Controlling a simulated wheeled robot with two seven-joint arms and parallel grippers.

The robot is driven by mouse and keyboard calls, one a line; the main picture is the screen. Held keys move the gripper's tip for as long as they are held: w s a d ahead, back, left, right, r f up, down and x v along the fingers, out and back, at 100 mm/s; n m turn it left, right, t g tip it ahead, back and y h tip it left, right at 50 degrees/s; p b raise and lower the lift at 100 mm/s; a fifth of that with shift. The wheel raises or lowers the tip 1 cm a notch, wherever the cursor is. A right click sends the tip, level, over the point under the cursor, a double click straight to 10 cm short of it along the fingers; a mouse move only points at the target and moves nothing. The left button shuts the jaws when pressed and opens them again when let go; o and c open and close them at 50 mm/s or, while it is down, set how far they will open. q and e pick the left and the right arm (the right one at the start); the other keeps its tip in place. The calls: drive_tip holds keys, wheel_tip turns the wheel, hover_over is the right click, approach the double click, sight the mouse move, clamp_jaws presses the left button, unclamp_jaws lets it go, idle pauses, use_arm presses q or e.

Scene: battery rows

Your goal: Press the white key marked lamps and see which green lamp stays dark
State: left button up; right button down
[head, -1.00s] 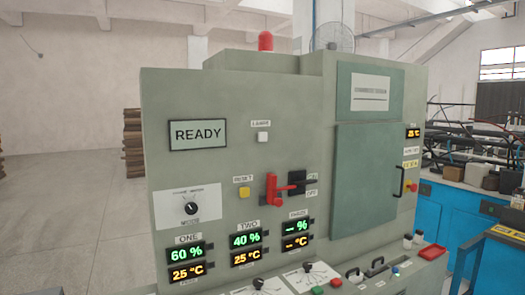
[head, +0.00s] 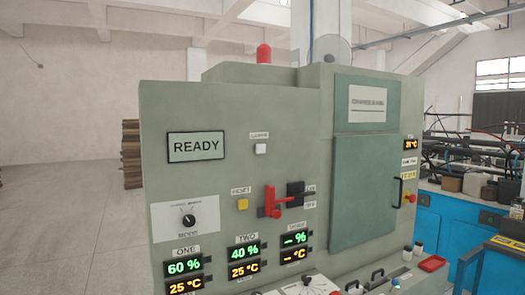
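The white key (head: 260,149) sits on the upper front of a grey-green cabinet (head: 300,110), under a small label that appears to read lamps. It stands right of a display (head: 196,146) that reads READY. A red lamp (head: 264,53) stands on top of the cabinet. Neither of my grippers is in view.
A yellow key (head: 242,204), a red lever (head: 274,199) and a mode dial (head: 189,220) are on the front. A grey-green door (head: 362,190) with a black handle is at the right. A blue bench (head: 450,225) stands farther right. Open floor (head: 60,230) lies left.

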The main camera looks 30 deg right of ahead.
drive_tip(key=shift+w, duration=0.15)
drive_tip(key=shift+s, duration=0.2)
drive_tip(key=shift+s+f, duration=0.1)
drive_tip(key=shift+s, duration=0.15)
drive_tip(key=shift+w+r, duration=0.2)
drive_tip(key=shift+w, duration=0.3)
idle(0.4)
